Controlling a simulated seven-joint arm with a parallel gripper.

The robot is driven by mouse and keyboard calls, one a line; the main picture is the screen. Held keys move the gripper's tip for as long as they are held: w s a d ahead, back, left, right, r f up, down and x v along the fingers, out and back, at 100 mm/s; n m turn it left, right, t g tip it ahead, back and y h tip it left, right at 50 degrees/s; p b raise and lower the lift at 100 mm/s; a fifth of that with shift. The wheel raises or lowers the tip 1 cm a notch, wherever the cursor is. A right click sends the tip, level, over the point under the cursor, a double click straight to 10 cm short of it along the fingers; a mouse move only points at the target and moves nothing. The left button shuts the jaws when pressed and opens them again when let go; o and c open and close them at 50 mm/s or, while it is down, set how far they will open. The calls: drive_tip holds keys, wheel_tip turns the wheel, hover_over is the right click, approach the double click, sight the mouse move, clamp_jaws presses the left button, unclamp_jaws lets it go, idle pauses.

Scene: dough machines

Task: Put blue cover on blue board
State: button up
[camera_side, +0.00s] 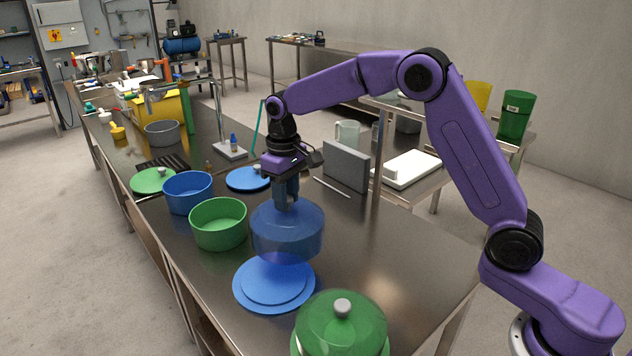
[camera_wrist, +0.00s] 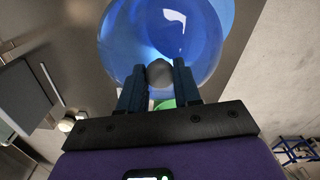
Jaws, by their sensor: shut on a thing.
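The blue cover (camera_side: 288,240) is a see-through dome with a grey knob (camera_wrist: 159,73). My gripper (camera_side: 287,204) is shut on the knob, with one finger on each side of it in the wrist view. The cover hangs about upright above the table. The blue board (camera_side: 255,299) is a round, stepped disc lying flat on the table. In the side view the cover is above and slightly behind the board, and its lower edge overlaps the board's far part. The exact gap between them cannot be told.
A green cover (camera_side: 342,330) with a grey knob stands at the near right. A green pot (camera_side: 218,224) and a blue pot (camera_side: 188,193) stand to the left. Blue (camera_side: 248,178) and green (camera_side: 153,180) lids lie behind.

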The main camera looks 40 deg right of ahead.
sight(269, 230)
drive_tip(key=shift+n, duration=0.8)
drive_tip(key=a, duration=0.2)
drive_tip(key=s+a, duration=0.1)
drive_tip(key=a, duration=0.1)
drive_tip(key=s+a, duration=0.1)
drive_tip(key=a, duration=0.1)
drive_tip(key=shift+a+r, duration=0.2)
drive_tip(key=shift+r, duration=0.05)
drive_tip(key=shift+f, duration=0.1)
drive_tip(key=shift+f, duration=3.9)
drive_tip(key=o, duration=1.1)
wheel_tip(269, 230, up, 17)
drive_tip(key=shift+r, duration=0.2)
